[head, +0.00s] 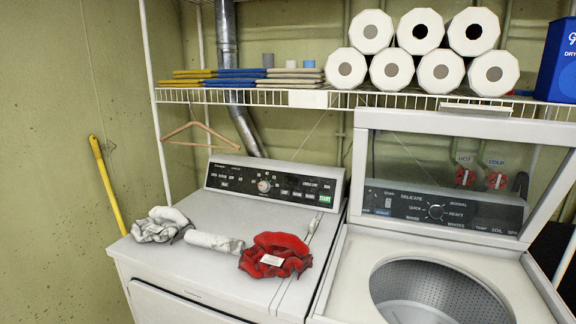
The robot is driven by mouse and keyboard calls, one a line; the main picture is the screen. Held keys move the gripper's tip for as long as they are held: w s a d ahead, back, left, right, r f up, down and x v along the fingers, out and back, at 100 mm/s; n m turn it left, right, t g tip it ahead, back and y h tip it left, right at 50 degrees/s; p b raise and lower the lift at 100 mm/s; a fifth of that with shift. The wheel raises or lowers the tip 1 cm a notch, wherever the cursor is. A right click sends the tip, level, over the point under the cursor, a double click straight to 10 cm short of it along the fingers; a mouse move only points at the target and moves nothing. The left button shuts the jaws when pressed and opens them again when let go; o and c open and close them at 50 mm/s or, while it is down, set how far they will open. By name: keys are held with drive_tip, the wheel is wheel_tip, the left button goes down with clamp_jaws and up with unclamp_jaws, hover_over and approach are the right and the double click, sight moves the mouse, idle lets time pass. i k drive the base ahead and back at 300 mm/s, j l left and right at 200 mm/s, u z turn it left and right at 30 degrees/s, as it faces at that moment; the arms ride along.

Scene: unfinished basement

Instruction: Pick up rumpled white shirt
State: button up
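A rumpled white cloth (158,226), which looks like the shirt, lies bunched on the left part of the white dryer top (215,272). It has grey shadowed folds. A white rolled piece (212,241) lies just right of it; I cannot tell whether the two are joined. A rumpled red cloth (276,256) with a small white label lies farther right, near the end of the rolled piece. My gripper is not in view.
The washer (338,287) stands at the right with its lid up and drum open. Above, a wire shelf (250,97) holds white rolls (394,69), folded cloths (236,78) and a blue box (560,60). A hanger (200,137) hangs below it. A yellow handle (108,185) leans at the left wall.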

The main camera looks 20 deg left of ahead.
sight(164, 224)
drive_tip(key=u, duration=1.3)
drive_tip(key=i+j+z, duration=0.1)
drive_tip(key=j+z, duration=0.15)
drive_tip(key=i+j+z, duration=0.2)
drive_tip(key=j, duration=0.25)
drive_tip(key=j+z, duration=0.25)
drive_tip(key=k+j, duration=0.05)
drive_tip(key=j, duration=0.05)
